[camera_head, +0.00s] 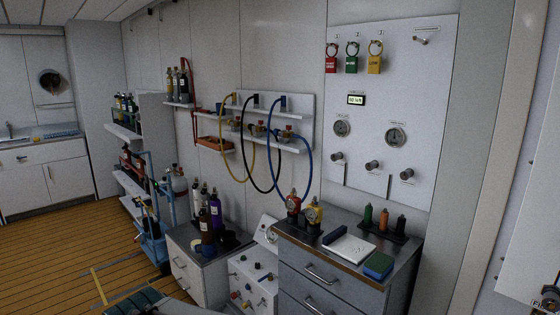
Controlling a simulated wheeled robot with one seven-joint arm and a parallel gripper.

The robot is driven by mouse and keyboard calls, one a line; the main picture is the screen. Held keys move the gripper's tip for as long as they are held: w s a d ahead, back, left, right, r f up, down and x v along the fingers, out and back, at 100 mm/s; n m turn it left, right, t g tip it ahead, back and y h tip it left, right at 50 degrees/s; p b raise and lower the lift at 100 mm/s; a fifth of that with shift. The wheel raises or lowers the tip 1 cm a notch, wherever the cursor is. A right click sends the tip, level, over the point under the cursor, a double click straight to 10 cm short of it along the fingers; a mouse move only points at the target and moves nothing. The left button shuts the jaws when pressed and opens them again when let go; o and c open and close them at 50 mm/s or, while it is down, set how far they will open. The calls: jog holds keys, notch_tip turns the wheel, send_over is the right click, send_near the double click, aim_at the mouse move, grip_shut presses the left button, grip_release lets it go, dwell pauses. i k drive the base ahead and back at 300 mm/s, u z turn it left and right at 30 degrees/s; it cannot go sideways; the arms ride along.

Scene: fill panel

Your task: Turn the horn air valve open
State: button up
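A white fill panel (368,110) hangs on the wall at the right. Along its lower part is a row of three short metal valve knobs: left (337,157), middle (373,166) and right (407,174). Another small metal handle (421,40) sits at its top right. Small label plates are beside them, but the print is too small to read, so I cannot tell which is the horn air valve or how far it is turned. Two round gauges, left (342,128) and right (396,137), sit above the knobs. My gripper is not in view.
A grey drawer cabinet (330,274) stands below the panel, carrying a notepad (349,248), a green-blue block (378,265) and small bottles. Red, green and yellow tags (351,63) hang on the panel. Hoses (308,165) loop at its left. Open wooden floor (60,255) lies at the left.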

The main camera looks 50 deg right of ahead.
aim_at(370, 166)
jog(key=z, duration=0.5)
jog(key=i, duration=1.15)
jog(key=z, duration=0.95)
